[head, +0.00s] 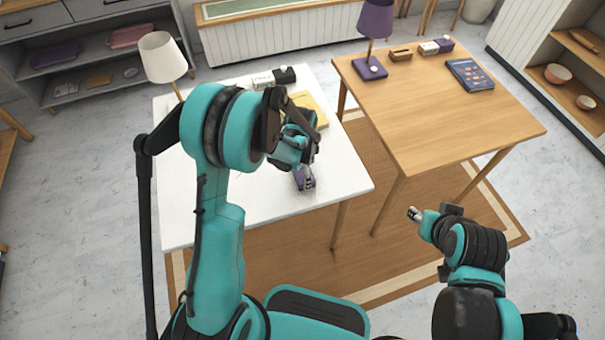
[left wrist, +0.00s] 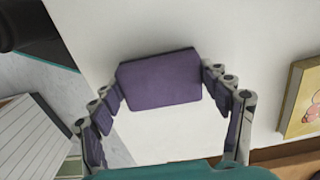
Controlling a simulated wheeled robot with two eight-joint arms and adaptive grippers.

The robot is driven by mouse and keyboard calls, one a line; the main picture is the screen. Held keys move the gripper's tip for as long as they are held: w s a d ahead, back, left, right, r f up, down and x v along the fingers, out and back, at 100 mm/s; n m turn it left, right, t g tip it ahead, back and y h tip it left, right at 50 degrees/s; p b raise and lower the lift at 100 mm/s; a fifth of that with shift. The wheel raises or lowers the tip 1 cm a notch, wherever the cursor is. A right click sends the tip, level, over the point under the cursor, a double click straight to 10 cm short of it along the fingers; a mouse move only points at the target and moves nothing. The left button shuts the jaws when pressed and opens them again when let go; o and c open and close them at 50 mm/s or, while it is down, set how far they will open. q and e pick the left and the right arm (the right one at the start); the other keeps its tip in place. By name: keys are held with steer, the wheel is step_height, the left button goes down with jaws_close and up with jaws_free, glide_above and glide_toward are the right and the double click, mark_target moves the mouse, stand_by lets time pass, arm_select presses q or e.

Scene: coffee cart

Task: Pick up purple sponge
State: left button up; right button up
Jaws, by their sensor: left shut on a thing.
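The purple sponge (left wrist: 160,80) shows in the left wrist view as a flat purple block between my left gripper's fingertips. My left gripper (head: 304,178) is shut on it, with fingers against its two sides, over the white table (head: 225,205). In the head view the sponge is mostly hidden by the gripper, and I cannot tell whether it touches the tabletop. My right gripper (head: 417,214) is out over the rug beside the wooden table, and its jaws are too small to read.
A white-shaded lamp (head: 162,57) and a yellow book (head: 308,108) are on the white table. The white table's front part is clear.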

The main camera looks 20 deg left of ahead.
arm_select(q)
step_height(320, 180, up, 4)
steer(key=shift+d+r+p, duration=0.1)
steer(key=shift+r+p, duration=0.05)
steer(key=shift+p, duration=0.8)
steer(key=s+d+r+p, duration=0.3)
steer(key=d+r, duration=0.3)
steer(key=d, duration=0.5)
steer(key=shift+s, duration=0.4)
steer(key=shift+r, duration=0.1)
